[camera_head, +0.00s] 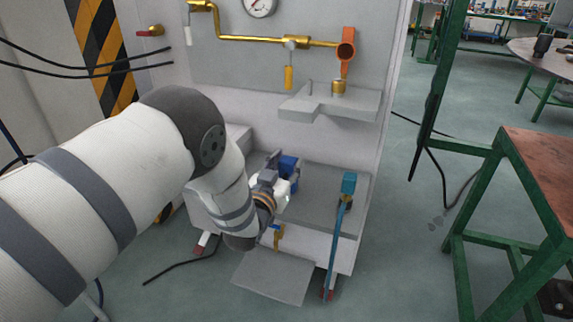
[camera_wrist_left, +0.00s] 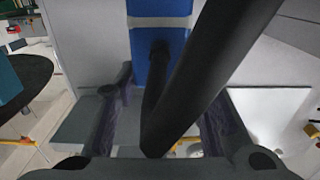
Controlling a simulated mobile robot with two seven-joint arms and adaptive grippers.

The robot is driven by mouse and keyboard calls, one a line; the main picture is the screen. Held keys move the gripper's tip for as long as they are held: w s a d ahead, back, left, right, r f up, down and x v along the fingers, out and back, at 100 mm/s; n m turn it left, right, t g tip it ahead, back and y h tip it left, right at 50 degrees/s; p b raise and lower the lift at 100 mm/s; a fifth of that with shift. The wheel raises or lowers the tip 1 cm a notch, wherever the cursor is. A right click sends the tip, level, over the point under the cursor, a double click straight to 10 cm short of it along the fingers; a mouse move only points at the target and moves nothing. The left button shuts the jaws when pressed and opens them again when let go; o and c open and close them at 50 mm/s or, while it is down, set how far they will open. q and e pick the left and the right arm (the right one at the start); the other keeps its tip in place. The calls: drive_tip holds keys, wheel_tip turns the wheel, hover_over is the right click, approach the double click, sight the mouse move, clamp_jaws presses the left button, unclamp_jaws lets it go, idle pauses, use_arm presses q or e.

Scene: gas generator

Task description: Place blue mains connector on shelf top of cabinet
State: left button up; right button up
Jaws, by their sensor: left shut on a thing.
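The blue mains connector (camera_head: 289,164) is low in front of the cabinet's back panel, above the grey lower deck (camera_head: 318,205). My left gripper (camera_head: 275,181) is shut on it, partly hiding it. In the left wrist view the blue connector (camera_wrist_left: 158,68) lies ahead, between and beyond my fingers (camera_wrist_left: 165,118), with a thick black cable crossing in front; the exact contact is hidden. The cabinet (camera_head: 250,80) has a grey shelf (camera_head: 335,103) higher up, to the right of the gripper, with a brass fitting on it. My right gripper is not in view.
Brass piping (camera_head: 255,38) with a gauge (camera_head: 259,6) and an orange fitting (camera_head: 346,50) is above the shelf. A teal-handled bar (camera_head: 345,215) stands at the deck's right. A green-framed table (camera_head: 510,215) is at the right, with open floor between it and the cabinet.

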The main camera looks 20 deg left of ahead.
use_arm(q)
drive_tip(key=o, duration=1.3)
drive_tip(key=shift+f, duration=0.15)
drive_tip(key=shift+c, duration=0.2)
